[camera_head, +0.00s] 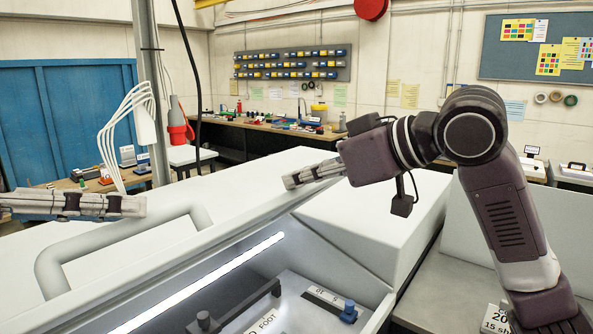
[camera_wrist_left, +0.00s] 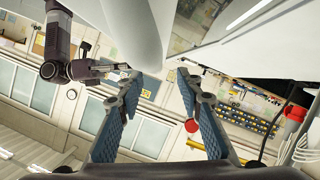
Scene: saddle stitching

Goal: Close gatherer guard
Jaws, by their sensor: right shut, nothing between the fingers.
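The white gatherer guard (camera_head: 150,268) carries a thick pale tubular handle (camera_head: 125,238). The guard stands open, with the lit inside of the machine visible in front of it. My left gripper (camera_head: 135,206) is at the left, seen side-on, close above the handle. In the left wrist view, its fingers (camera_wrist_left: 155,78) are apart with nothing between them. A smooth white curved part (camera_wrist_left: 137,30), seemingly the handle, lies beyond the fingertips; I cannot tell if they touch. My right gripper (camera_head: 295,180) is shut and empty above the far edge of the guard.
A light strip (camera_head: 200,285) runs along the opening, with a rail and a "FOOT" label (camera_head: 262,322) inside. A white sloped housing (camera_head: 375,225) stands to the right.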

